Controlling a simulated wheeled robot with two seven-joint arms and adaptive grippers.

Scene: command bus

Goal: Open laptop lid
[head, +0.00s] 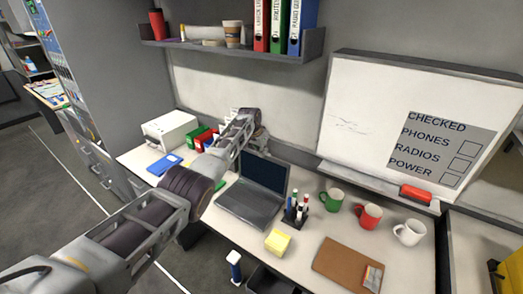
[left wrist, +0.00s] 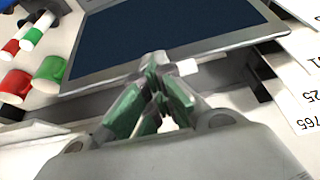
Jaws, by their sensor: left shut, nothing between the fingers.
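The grey laptop stands on the desk in the head view. Its lid (head: 264,172) is raised with the dark screen showing, and its keyboard base (head: 245,206) lies flat. My left arm reaches in from the left, and my left gripper (head: 260,144) is at the lid's upper edge; its fingertips are hard to make out there. In the left wrist view, the green-padded fingers of my left gripper (left wrist: 156,72) are shut and empty, right by the silver edge of the lid around the dark screen (left wrist: 170,32). I cannot tell whether they touch it. My right gripper is not in view.
A pen holder (head: 296,212), a yellow note block (head: 277,242), and green (head: 332,200), red (head: 368,215) and white (head: 409,232) mugs stand right of the laptop. A brown clipboard (head: 343,262) lies in front. A white printer-like box (head: 169,130) is at left. A shelf (head: 240,50) hangs above.

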